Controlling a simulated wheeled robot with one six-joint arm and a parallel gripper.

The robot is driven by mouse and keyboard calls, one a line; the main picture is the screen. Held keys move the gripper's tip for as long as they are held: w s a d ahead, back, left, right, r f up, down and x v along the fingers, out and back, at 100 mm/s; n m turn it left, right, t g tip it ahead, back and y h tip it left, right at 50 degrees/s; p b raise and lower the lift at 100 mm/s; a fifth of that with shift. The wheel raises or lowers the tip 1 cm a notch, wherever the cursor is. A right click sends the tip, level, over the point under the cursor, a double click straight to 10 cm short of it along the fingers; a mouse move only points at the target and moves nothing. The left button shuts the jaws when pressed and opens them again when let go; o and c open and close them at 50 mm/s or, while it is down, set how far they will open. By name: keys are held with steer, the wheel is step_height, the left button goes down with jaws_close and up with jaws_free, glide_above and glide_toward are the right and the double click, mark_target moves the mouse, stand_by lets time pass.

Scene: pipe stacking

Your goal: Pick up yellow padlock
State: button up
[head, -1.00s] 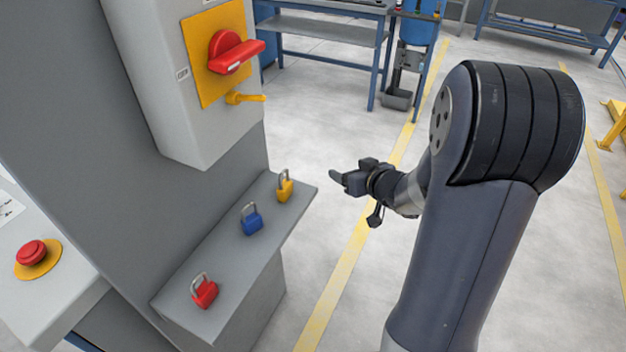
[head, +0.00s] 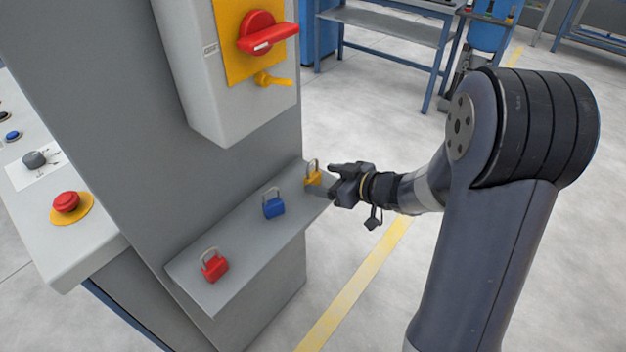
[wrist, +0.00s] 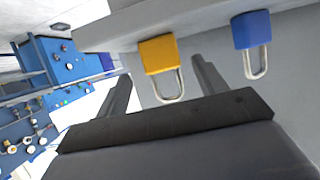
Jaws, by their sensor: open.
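The yellow padlock (head: 313,178) stands upright at the far right end of a grey shelf (head: 235,262). In the wrist view, which is turned upside down, the yellow padlock (wrist: 158,54) shows beyond the fingers and between them, with its shackle pointing down in the picture. My gripper (head: 334,181) is open and empty, right beside the yellow padlock on its right side. In the wrist view the two fingers of my gripper (wrist: 160,88) stand wide apart. I cannot tell whether a finger touches the padlock.
A blue padlock (head: 273,205) stands close by on the shelf, and a red padlock (head: 213,265) stands nearer its front left end. Above the shelf hangs a grey box with a red rotary switch (head: 262,33).

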mark_target(316, 177)
steer(key=x, duration=0.4)
steer(key=shift+a+b, duration=0.25)
steer(key=shift+b, duration=0.1)
steer(key=shift+c, duration=0.2)
steer(key=c, duration=1.1)
